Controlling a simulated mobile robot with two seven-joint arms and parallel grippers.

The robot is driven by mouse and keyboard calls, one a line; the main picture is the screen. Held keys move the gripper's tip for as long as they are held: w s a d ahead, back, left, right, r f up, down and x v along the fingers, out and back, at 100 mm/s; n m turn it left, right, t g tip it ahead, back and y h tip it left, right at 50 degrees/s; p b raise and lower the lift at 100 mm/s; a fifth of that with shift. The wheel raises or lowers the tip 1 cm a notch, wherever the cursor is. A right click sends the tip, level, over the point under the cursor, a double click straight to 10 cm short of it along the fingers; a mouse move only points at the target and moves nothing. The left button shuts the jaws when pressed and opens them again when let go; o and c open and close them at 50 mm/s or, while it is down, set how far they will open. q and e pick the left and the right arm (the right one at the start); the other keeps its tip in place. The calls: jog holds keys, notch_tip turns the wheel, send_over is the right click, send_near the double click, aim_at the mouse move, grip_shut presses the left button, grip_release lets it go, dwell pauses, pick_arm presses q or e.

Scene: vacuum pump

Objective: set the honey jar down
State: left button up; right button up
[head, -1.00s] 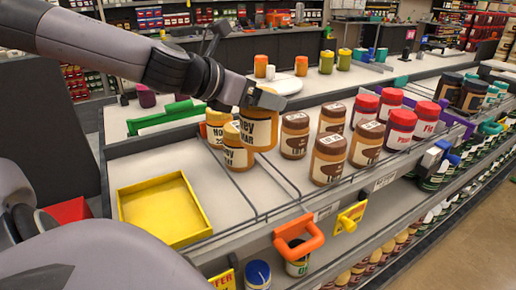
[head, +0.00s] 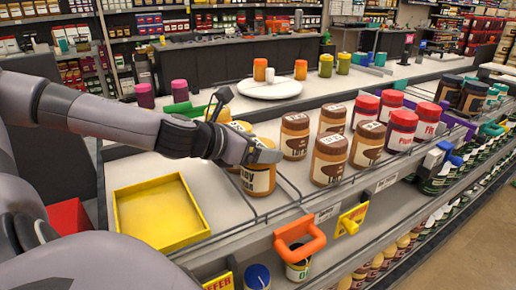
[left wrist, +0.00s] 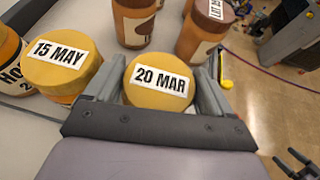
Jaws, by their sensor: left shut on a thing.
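My left gripper (head: 264,156) is shut on a honey jar (head: 258,181), with a finger on each side of its lid. The jar has a yellow lid marked 20 MAR in the left wrist view (left wrist: 159,80). It is upright, low over the shelf top (head: 222,195) near the front edge, and its base looks to be at the surface. Another honey jar (left wrist: 62,66), its lid marked 15 MAY, stands close beside it, partly hidden by my gripper in the head view. A dark two-pronged shape at the wrist view's lower right looks like my right gripper (left wrist: 297,166), spread and empty.
Brown-lidded jars (head: 329,160) stand right of the held jar, with red-lidded jars (head: 401,131) beyond. Thin dividers separate the rows. A yellow tray (head: 159,212) lies left. Shelf space left of the jar is clear.

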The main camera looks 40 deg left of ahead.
dwell(0.3)
pick_arm(q)
jog(key=o, duration=1.7)
jog(key=shift+f, duration=0.15)
jog(key=shift+r, duration=0.25)
jog(key=shift+s, duration=0.1)
jog(key=shift+b+v, duration=0.8)
jog(key=shift+v, duration=5.1)
jog(key=shift+f, duration=0.1)
